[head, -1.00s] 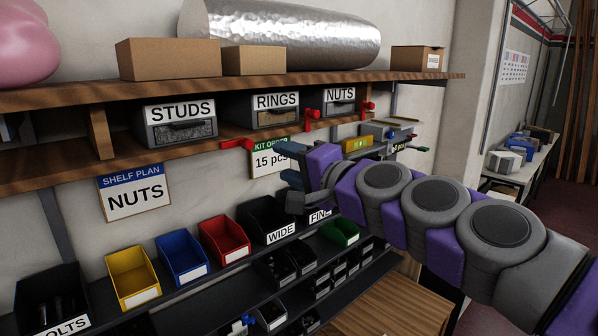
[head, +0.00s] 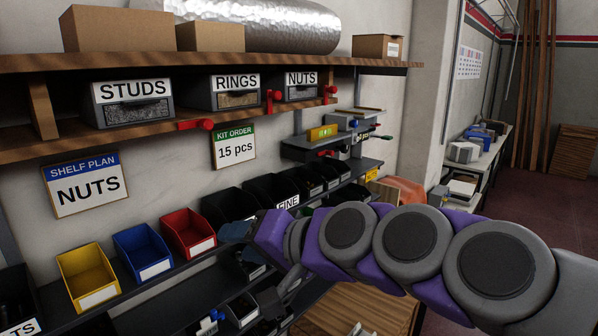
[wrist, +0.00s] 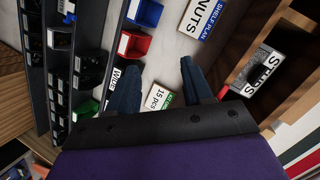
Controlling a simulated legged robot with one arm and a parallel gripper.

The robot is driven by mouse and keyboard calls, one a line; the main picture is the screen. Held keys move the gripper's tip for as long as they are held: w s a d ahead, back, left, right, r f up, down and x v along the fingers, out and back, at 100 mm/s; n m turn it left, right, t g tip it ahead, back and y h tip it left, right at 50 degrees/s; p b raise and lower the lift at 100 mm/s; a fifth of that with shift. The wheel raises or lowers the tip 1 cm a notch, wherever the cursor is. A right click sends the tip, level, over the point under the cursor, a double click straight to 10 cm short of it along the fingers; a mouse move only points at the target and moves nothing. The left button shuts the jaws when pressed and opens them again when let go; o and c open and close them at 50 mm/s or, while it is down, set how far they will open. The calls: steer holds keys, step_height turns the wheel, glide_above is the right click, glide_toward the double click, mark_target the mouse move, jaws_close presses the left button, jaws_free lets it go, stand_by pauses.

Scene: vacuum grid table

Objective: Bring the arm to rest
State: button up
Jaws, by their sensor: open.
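My arm reaches in from the lower right of the head view, with purple and grey links. My gripper (head: 238,231) is at its left end, in front of the bins below the shelf. In the wrist view my gripper (wrist: 160,85) shows two dark blue fingers spread apart with nothing between them. The wrist picture is turned on its side. The kit order sign (wrist: 160,100) on the wall shows beyond the gap between the fingers. No held object is visible.
A wooden shelf (head: 200,62) with STUDS (head: 135,102), RINGS and NUTS drawers runs above. Yellow (head: 88,277), blue (head: 143,252) and red bins (head: 188,234) stand on a lower rack near the gripper. A bench (head: 478,160) stands at the right, with open floor beyond.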

steer(key=s+d+f+n+g+h+b, duration=0.15)
steer(key=s+f, duration=0.25)
steer(key=f, duration=0.5)
steer(key=s+d+f+g+h+b, duration=0.1)
steer(key=s+d+f+h+b, duration=0.2)
steer(key=f, duration=0.6)
steer(key=s+d+f+m+g+h+b, duration=0.1)
steer(key=s+d+f+g+h+b, duration=0.5)
steer(key=s+d+f, duration=1.2)
step_height(320, 180, down, 4)
steer(key=shift+s+d+g+h+b, duration=0.35)
steer(key=shift+s+h+b, duration=0.05)
steer(key=shift+h+b, duration=0.25)
